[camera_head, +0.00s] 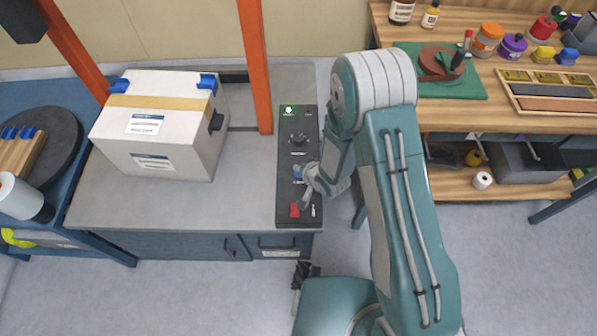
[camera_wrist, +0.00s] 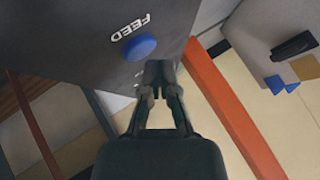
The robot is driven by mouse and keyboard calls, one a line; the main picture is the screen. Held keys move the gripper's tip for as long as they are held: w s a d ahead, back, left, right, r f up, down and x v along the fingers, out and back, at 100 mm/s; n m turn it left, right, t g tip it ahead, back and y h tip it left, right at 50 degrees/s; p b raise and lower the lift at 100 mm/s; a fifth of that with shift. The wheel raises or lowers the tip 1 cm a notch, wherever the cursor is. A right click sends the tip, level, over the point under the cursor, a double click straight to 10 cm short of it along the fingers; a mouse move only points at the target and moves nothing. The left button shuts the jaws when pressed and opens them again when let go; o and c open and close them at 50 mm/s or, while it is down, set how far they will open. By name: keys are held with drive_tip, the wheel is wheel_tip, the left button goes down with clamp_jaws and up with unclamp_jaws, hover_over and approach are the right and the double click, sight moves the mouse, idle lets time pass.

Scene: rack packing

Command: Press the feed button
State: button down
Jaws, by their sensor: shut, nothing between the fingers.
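The black control panel (camera_head: 284,150) runs along the right side of the grey bench, with a lit green light, a dark knob and a red control on it. The blue feed button (camera_wrist: 140,47) sits below the white word FEED on the panel face in the wrist view. It also shows as a small blue spot in the head view (camera_head: 297,171). My gripper (camera_wrist: 158,72) is shut and empty, its fingertips close beside the blue button, at its lower right in the wrist view. I cannot tell whether they touch the panel. In the head view my gripper (camera_head: 304,200) is over the panel's lower half.
A white taped box (camera_head: 160,125) stands on the bench (camera_head: 245,190), left of the panel. Orange uprights (camera_head: 255,65) rise behind and beside it. A wooden workbench (camera_head: 455,112) with bottles, tape and a green mat is at the right. Open floor lies in front.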

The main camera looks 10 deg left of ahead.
drive_tip(key=shift+f, duration=0.3)
drive_tip(key=shift+f, duration=0.45)
idle(0.6)
drive_tip(key=shift+r, duration=3.4)
drive_tip(key=shift+s+d, duration=0.1)
